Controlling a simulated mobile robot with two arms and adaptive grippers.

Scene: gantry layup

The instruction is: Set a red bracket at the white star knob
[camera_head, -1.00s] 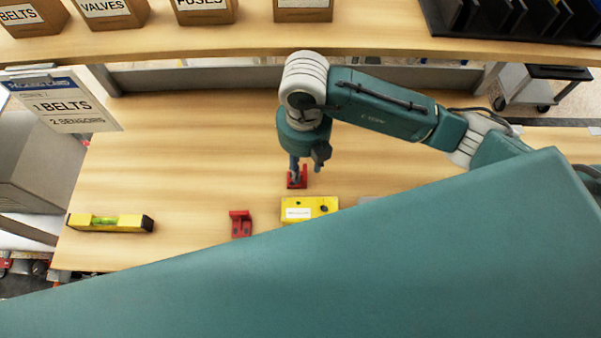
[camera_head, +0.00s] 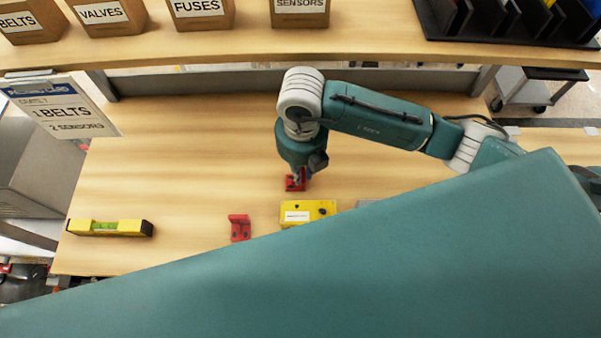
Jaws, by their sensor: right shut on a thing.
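A red bracket (camera_head: 294,185) is at the fingers of my right gripper (camera_head: 299,178), above the middle of the wooden table. The gripper is shut on it; the fingertips are small and partly hidden by the wrist. I cannot tell whether the bracket touches the table. A second red bracket (camera_head: 240,229) stands on the table to the left of a yellow block (camera_head: 307,212) with a white label and dark spots. I cannot make out a white star knob; my large teal arm part covers the front of the table. My left gripper is not in view.
A yellow spirit level (camera_head: 109,228) lies at the table's left. A shelf (camera_head: 380,45) with labelled boxes crosses the back. A sign card (camera_head: 62,108) stands at left. The left middle table is clear.

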